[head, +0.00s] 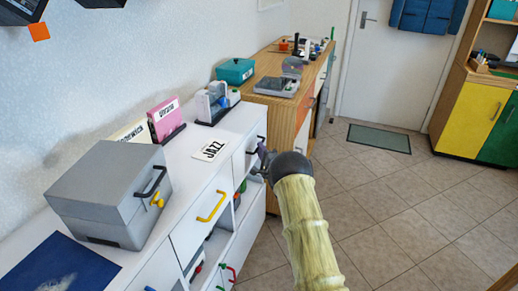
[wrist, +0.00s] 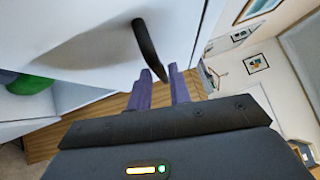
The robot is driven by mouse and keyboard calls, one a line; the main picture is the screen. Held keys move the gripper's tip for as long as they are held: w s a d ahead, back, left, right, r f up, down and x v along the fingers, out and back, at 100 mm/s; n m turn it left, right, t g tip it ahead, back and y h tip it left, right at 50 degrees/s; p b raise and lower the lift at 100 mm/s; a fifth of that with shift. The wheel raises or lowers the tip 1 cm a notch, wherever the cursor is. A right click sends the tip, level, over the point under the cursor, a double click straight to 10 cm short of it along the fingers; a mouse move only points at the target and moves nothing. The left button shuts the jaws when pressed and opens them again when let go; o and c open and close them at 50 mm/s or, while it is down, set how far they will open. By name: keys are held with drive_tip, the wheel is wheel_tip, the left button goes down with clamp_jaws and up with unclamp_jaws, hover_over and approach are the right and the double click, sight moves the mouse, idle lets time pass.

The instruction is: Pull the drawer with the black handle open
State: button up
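The black handle (head: 256,145) is on a white drawer front at the far end of the white cabinet. The drawer looks closed in the head view. In the wrist view the black handle (wrist: 148,48) stands out from the white drawer front (wrist: 85,45). My gripper (head: 262,159) is at this handle in the head view, partly hidden by my dark wrist. In the wrist view my gripper (wrist: 162,74) has two purple fingers with a gap between them. The handle's lower end reaches to the gap at the fingertips; I cannot tell whether they touch it.
A yellow-handled drawer (head: 211,206) and a red handle (head: 229,275) are nearer on the cabinet. A wooden cabinet (head: 283,100) stands beyond.

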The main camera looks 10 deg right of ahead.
drive_tip(key=shift+x, duration=1.2)
clamp_jaws()
drive_tip(key=shift+s+d, duration=0.1)
